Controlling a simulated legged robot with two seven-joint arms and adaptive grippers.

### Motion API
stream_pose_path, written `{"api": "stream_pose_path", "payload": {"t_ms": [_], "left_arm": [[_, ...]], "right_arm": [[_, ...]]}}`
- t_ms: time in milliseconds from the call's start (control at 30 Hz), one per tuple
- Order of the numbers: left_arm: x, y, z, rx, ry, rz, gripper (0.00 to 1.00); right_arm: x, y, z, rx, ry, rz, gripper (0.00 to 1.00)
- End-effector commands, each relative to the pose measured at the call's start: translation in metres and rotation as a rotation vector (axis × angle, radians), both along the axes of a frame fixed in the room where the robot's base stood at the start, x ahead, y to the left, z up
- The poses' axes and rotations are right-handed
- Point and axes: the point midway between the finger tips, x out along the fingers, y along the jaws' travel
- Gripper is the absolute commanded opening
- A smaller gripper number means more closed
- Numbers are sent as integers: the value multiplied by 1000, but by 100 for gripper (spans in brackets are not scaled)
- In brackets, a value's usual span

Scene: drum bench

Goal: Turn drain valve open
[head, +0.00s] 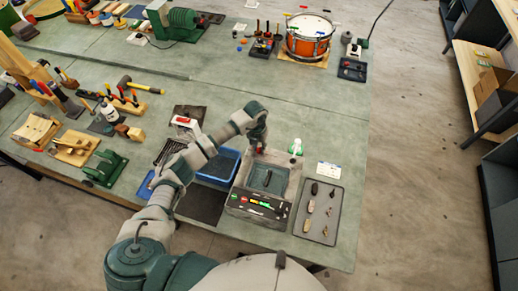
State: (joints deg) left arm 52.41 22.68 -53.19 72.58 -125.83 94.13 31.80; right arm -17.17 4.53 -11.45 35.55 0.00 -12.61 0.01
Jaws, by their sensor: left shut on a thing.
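A grey sink-like block (289,184) stands near the bench's front edge, right of centre, with a dark green basin (268,179) in its top. A dark bar lies across the basin. A black front panel (256,205) carries red, white and green marks, too small to read. My left gripper (258,148) is at the block's back edge, pointing down and shut on a small red part (260,151). The gripper mostly hides this part, so I cannot tell whether it is the drain valve's handle or how far it is turned. My right gripper is not in view.
A white bottle with a green top (296,147) stands close right of the gripper. A grey tray (318,213) of small pieces lies right of the block, a blue tray (218,167) left of it. An orange drum (308,38) stands behind. The bench between is clear.

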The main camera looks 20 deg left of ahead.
Motion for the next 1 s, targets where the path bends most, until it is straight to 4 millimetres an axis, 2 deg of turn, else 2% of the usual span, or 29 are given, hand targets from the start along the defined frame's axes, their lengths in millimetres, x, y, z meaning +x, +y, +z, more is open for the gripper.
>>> {"api": "stream_pose_path", "payload": {"t_ms": [100, 1000], "left_arm": [[1, 1, -4, 3, -3, -108, 0], [2, 0, -4, 2, -2, -960, 0]], "right_arm": [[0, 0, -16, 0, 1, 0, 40], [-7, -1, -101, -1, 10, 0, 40]]}}
